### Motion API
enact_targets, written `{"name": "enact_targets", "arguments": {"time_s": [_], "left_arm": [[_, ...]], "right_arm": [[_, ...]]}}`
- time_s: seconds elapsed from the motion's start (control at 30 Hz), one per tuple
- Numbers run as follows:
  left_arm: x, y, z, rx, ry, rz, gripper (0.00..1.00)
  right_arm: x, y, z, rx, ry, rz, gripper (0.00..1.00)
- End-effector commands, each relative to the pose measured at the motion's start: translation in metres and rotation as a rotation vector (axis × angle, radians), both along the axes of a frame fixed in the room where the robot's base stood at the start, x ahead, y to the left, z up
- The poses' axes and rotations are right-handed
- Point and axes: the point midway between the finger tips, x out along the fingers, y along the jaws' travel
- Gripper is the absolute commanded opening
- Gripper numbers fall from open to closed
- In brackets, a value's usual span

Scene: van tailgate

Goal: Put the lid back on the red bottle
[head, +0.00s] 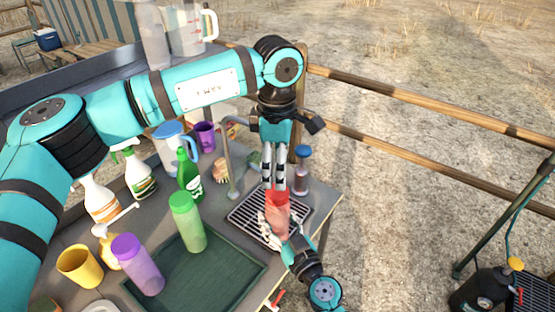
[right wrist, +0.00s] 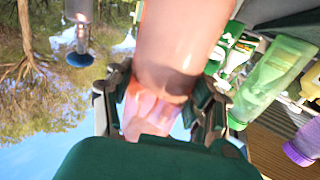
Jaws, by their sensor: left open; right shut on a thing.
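The red bottle (head: 277,220) stands roughly upright over the metal drying rack. My right gripper (head: 277,232) is shut around its body, coming from the front right. In the right wrist view the pinkish, see-through bottle (right wrist: 175,50) fills the space between the fingers of my right gripper (right wrist: 160,105). A brighter red part tops the bottle in the head view; I cannot tell whether it is the lid or the open rim. My left gripper (head: 274,186) is open, fingers pointing down, tips right at this red top. Whether they touch it is unclear.
A green bottle (head: 186,222) and a purple bottle (head: 138,265) stand left, by a dark green tray (head: 215,280). A blue-capped bottle (head: 301,172) stands close behind the drying rack (head: 244,212). A yellow cup (head: 78,264), spray bottles and jugs crowd the left side.

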Motion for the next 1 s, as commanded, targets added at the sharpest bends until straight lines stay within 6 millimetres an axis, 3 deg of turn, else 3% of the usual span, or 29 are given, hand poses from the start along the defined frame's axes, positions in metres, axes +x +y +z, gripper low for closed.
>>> {"name": "enact_targets", "arguments": {"time_s": [0.2, 0.43, 0.63, 1.0], "left_arm": [[0.0004, -0.0009, 0.0053, 0.000, -0.001, 0.540, 0.67], [0.0005, -0.0012, 0.0090, 0.000, -0.003, 0.948, 0.67], [0.0005, -0.0014, 0.0102, 0.000, -0.002, 1.083, 0.67], [0.0004, -0.0012, 0.0087, 0.001, -0.002, 1.091, 0.67]], "right_arm": [[0.0001, 0.0000, 0.0004, 0.000, -0.001, 0.000, 0.00], [0.0001, 0.0000, 0.0004, 0.000, -0.001, 0.000, 0.00], [0.0001, 0.0000, 0.0005, 0.000, -0.001, 0.000, 0.00], [0.0001, 0.0000, 0.0005, 0.000, -0.001, 0.000, 0.00]]}}
